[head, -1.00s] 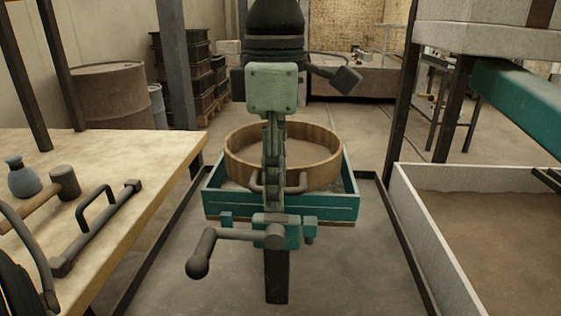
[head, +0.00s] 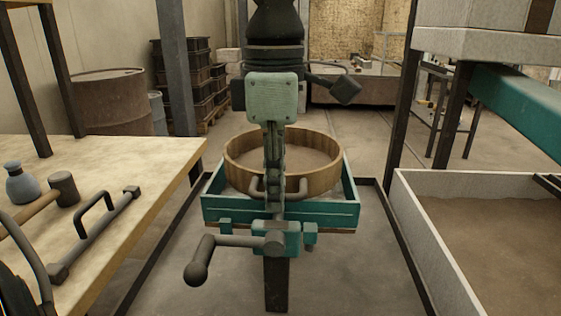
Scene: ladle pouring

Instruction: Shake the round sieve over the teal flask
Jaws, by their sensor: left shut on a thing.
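A round sieve with a wooden rim (head: 320,182) and a grey handle at its front sits in a teal tray (head: 330,214) in the middle of the head view. A small blue-grey flask (head: 22,187) stands upright on the table at the left, well apart from the sieve. It is the only flask I see. My left gripper (head: 10,292) shows only in part, dark, at the bottom left corner. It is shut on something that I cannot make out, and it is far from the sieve. My right gripper is not in view.
A stand with a pale green plate (head: 274,98) and a crank (head: 199,268) rises in front of the sieve. A mallet (head: 64,188) and a long grey handle (head: 95,236) lie on the left table (head: 142,170). A sand-filled trough (head: 420,234) is at the right.

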